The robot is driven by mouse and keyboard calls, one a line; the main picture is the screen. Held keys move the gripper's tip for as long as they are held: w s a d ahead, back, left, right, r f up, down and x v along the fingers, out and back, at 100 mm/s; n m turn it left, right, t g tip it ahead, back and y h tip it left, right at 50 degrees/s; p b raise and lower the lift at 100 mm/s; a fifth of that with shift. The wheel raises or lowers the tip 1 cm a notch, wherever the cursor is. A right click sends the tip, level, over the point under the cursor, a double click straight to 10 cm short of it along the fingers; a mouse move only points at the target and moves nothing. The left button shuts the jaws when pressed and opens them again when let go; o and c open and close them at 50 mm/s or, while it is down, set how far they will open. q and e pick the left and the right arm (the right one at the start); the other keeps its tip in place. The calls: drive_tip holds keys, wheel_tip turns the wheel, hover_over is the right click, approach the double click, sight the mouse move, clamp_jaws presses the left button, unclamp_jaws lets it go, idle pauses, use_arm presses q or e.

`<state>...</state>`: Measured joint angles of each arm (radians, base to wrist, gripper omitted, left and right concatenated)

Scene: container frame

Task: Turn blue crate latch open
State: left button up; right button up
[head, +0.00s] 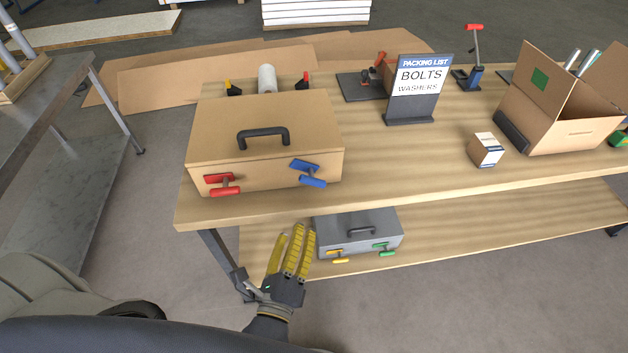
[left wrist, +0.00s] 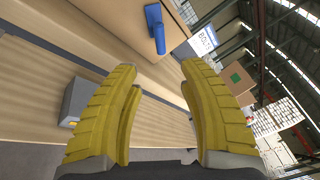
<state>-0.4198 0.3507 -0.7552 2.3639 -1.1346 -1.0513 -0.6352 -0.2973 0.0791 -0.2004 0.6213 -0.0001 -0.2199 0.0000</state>
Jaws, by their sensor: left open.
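The wooden crate (head: 265,135) stands on the left end of the upper table, with a black handle on its lid. Its blue latch (head: 308,173) is on the right of the front face, its top plate tilted. The blue latch also shows at the top of the left wrist view (left wrist: 156,28). A red latch (head: 223,184) is on the left of the front face. My left gripper (head: 295,238) has yellow fingers, is open and empty, and is below and in front of the crate, apart from the blue latch. My right gripper is not in view.
A grey case (head: 358,232) with yellow and green latches sits on the lower shelf just right of my left gripper. The upper table's front edge (head: 400,202) lies between gripper and latch. A packing list sign (head: 415,88), small box (head: 486,150) and open cardboard box (head: 560,110) stand rightward.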

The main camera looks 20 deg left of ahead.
sight(312, 182)
use_arm(q)
drive_tip(key=w, duration=1.1)
drive_tip(key=w+a, duration=0.1)
drive_tip(key=w, duration=0.4)
drive_tip(key=shift+w, duration=0.15)
clamp_jaws()
